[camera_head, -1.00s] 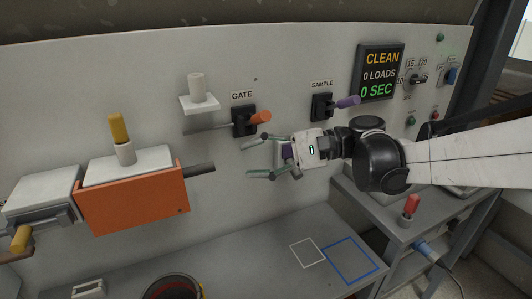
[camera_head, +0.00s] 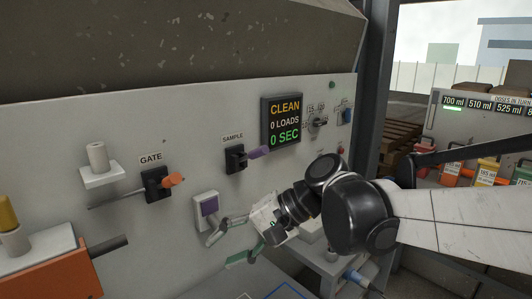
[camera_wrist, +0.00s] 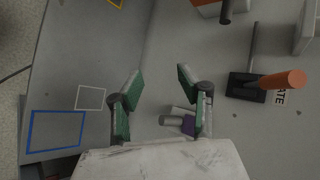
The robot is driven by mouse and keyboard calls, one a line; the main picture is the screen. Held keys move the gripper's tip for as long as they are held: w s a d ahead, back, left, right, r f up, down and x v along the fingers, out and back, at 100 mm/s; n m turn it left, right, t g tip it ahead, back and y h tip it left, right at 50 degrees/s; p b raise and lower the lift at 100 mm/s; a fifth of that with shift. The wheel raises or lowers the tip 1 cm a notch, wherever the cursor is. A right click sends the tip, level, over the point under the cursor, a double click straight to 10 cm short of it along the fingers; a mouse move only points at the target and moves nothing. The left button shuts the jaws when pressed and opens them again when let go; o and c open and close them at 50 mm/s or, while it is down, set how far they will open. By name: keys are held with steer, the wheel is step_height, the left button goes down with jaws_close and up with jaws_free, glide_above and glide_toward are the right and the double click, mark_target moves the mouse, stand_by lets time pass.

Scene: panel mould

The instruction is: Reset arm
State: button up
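My gripper (camera_head: 232,246) is open and empty in the head view, in front of the panel, below the SAMPLE switch and beside a white box with a purple face (camera_head: 208,207). In the wrist view my gripper (camera_wrist: 155,80) shows two green-padded fingers spread wide apart with nothing between them. The purple-faced box (camera_wrist: 188,124) shows partly behind the right finger there. My arm reaches in from the right in the head view.
The panel holds the GATE lever with orange handle (camera_head: 172,180), the SAMPLE lever with purple handle (camera_head: 258,152) and a display (camera_head: 283,121) reading CLEAN, 0 LOADS, 0 SEC. An orange box (camera_head: 60,275) juts out at left. Blue (camera_wrist: 56,131) and white (camera_wrist: 90,98) outlined squares mark the bench.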

steer(key=s+d+f+t+h, duration=0.2)
steer(key=d+h, duration=0.1)
steer(key=d, duration=0.6)
steer(key=s+d+f+n+t+h, duration=0.1)
steer(key=s+d+f+t+h, duration=0.1)
steer(key=d, duration=0.7)
steer(key=s+d+f+t+h, duration=0.2)
steer(key=s+d+t+h, duration=0.1)
steer(key=d, duration=0.6)
steer(key=s+h, duration=0.1)
steer(key=h, duration=0.1)
steer(key=shift+s+d+f+n+h, duration=0.25)
steer(key=shift+d+f+n+h, duration=0.05)
steer(key=shift+d+n, duration=0.1)
steer(key=shift+c, duration=0.5)
